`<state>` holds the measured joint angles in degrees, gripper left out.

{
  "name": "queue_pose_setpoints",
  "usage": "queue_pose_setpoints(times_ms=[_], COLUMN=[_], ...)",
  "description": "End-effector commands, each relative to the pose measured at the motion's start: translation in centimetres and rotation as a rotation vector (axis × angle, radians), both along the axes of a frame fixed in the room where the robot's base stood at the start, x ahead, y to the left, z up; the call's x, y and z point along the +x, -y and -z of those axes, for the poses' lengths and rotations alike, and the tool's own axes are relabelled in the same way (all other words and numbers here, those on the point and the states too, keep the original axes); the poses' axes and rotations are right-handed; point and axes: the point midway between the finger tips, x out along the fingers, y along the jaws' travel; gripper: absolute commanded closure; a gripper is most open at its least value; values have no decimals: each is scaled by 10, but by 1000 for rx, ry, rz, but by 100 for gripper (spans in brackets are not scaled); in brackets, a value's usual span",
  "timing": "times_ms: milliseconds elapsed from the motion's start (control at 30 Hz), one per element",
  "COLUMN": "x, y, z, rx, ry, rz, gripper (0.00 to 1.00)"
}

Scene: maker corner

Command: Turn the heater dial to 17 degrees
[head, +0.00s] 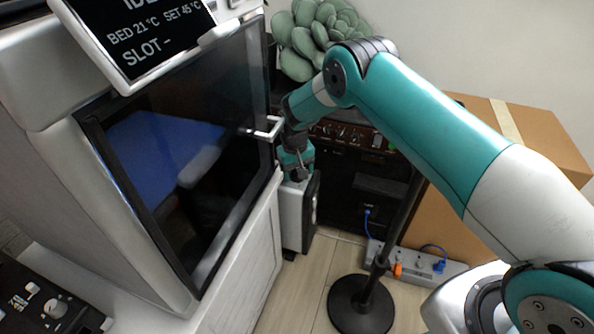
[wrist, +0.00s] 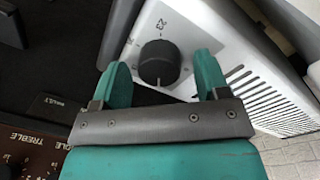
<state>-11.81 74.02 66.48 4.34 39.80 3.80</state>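The heater (head: 292,216) is a narrow white unit on the floor beside the printer cabinet; it also shows in the wrist view (wrist: 201,28). Its dial (wrist: 159,62) is a round black knob on the white panel, with a "23" printed above it. A short white mark shows at the knob's lower edge; other numbers are hidden or unreadable. My gripper (wrist: 162,66) is open, with one teal finger on each side of the dial in the picture and gaps between. I cannot tell how far the fingertips reach along the knob. In the head view my gripper (head: 297,168) is over the heater's top.
The cabinet (head: 235,262) with its dark door and handle (head: 268,128) stands close left of my gripper. A black amplifier (head: 345,187) is behind and right. A stand with a round base (head: 361,306), a power strip (head: 415,262) and a cardboard box (head: 450,220) are to the right.

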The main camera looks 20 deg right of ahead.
Motion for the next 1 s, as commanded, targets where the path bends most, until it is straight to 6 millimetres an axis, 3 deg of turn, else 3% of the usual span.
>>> queue_pose_setpoints(times_ms=[167,333,800,1000], x=[0,1,0,-1], y=[0,-1,-8,-10], z=[-1,-19,-133,-163], rx=[0,0,0,0], ry=[0,2,3,0], rz=[-1,-1,0,-1], gripper=[32,32,32,32])
